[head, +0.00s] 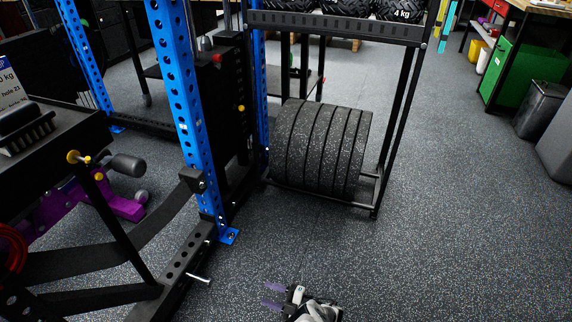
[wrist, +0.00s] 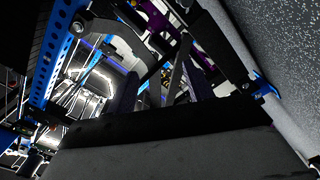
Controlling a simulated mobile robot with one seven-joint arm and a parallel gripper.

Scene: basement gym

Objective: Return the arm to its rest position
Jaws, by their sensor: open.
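My gripper (head: 272,295) shows at the bottom middle of the head view, over the speckled floor. Its two purple-tipped fingers point left and stand apart, with nothing seen between them. The rest of my arm is mostly cut off by the lower picture edge. The wrist view is tilted and dark. It looks toward the rack frame, with a blue upright (wrist: 50,62) at left and floor (wrist: 285,40) at upper right.
A blue rack upright (head: 185,110) and its black base with a protruding pin (head: 198,278) stand left of my gripper. Black bumper plates (head: 320,145) sit on a low rack ahead. A green cabinet (head: 510,72) and grey bin (head: 540,110) stand far right. Floor (head: 450,230) at right is clear.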

